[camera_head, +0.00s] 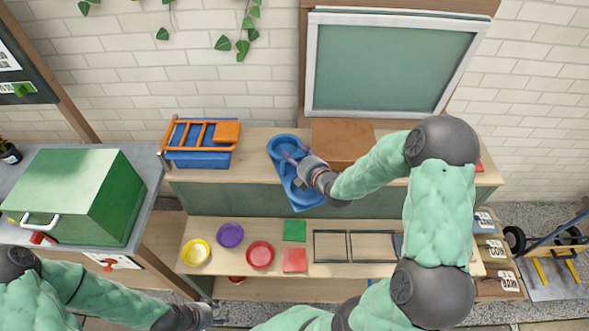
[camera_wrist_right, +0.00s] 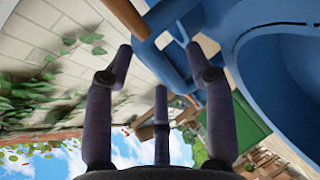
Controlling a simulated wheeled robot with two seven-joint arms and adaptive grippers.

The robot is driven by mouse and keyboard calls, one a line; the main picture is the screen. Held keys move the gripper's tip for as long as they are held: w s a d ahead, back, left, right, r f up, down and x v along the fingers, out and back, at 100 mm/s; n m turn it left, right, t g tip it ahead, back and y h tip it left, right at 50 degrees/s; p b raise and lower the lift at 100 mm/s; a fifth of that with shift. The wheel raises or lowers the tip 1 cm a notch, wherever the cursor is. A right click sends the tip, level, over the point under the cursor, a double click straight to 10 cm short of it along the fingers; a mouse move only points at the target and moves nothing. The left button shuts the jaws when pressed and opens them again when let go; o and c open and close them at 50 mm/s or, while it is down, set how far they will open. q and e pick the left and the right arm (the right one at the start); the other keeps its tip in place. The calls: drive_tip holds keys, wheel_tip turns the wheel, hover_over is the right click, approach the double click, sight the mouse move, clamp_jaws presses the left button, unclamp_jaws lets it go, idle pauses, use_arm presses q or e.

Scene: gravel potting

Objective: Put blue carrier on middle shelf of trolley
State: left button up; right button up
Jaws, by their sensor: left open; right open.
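The blue carrier (camera_head: 282,146), with rounded compartments, rests on the upper wooden ledge near the middle in the head view. My right gripper (camera_head: 296,162) is over it with fingers open; the arm partly hides the carrier. In the right wrist view, the carrier (camera_wrist_right: 285,50) fills the upper right, and a blue bar shows between the open fingers of the right gripper (camera_wrist_right: 160,75). I cannot tell whether the fingers touch it. My left gripper (camera_head: 204,316) is open at the lower left, away from the carrier.
A blue crate (camera_head: 198,160) with an orange rack stands left of the carrier, and a brown box (camera_head: 342,142) stands right. A green box (camera_head: 85,195) sits on the left counter. Colored dishes, including a red one (camera_head: 260,254), lie on the lower bench. A wheeled frame (camera_head: 550,262) stands far right.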

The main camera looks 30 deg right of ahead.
clamp_jaws()
idle(0.3)
